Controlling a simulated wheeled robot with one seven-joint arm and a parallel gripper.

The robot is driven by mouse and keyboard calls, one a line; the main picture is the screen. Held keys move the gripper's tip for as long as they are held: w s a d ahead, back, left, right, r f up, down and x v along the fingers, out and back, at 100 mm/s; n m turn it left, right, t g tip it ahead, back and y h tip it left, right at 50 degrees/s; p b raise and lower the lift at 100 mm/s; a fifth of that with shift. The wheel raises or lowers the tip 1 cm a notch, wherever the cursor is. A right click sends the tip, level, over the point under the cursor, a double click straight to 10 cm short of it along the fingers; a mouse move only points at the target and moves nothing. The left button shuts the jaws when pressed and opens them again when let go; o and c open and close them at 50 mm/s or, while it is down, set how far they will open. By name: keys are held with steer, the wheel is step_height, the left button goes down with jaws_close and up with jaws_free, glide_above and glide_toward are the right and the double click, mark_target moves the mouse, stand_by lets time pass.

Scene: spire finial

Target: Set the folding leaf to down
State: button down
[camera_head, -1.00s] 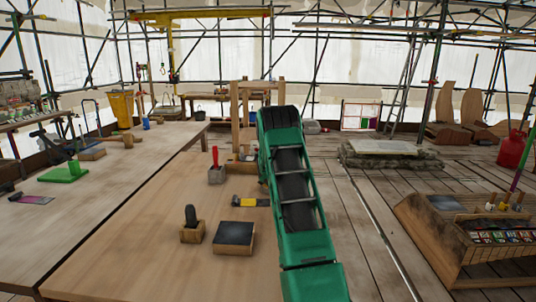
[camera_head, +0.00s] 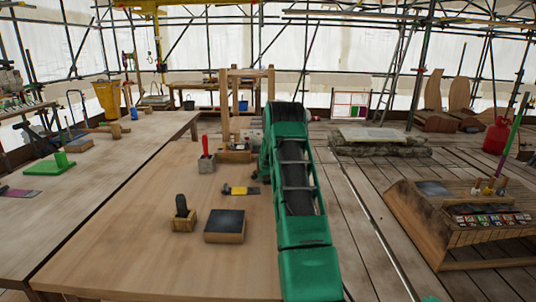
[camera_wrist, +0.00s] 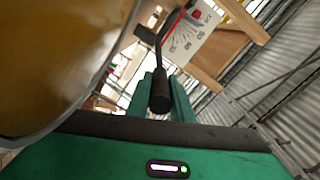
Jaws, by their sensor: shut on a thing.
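In the wrist view, my gripper (camera_wrist: 161,98) has its two green fingers on either side of the black grip (camera_wrist: 160,88) of a bent lever, and is shut on it. In the head view, my green arm reaches forward and hides my gripper and the lever. A wooden frame (camera_head: 224,105) stands just beyond my arm. I cannot tell for sure which board is the folding leaf or how it stands.
A wooden table (camera_head: 150,220) on the left holds a red-handled block (camera_head: 206,158), a yellow-and-black tool (camera_head: 240,190) and a dark-topped block (camera_head: 225,226). A wooden tool stand (camera_head: 420,228) is at right. Open plank floor (camera_head: 360,190) lies between. A large amber surface (camera_wrist: 60,50) fills the wrist view's upper left.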

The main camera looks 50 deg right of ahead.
steer(key=shift+s+f, duration=0.15)
steer(key=shift+f, duration=0.2)
steer(key=c, duration=1.6)
jaws_free()
steer(key=shift+d, duration=0.1)
steer(key=shift+o, duration=0.2)
steer(key=shift+r, duration=0.1)
steer(key=shift+a+r, duration=0.1)
steer(key=shift+a, duration=0.15)
steer(key=v, duration=1)
steer(key=shift+a, duration=0.1)
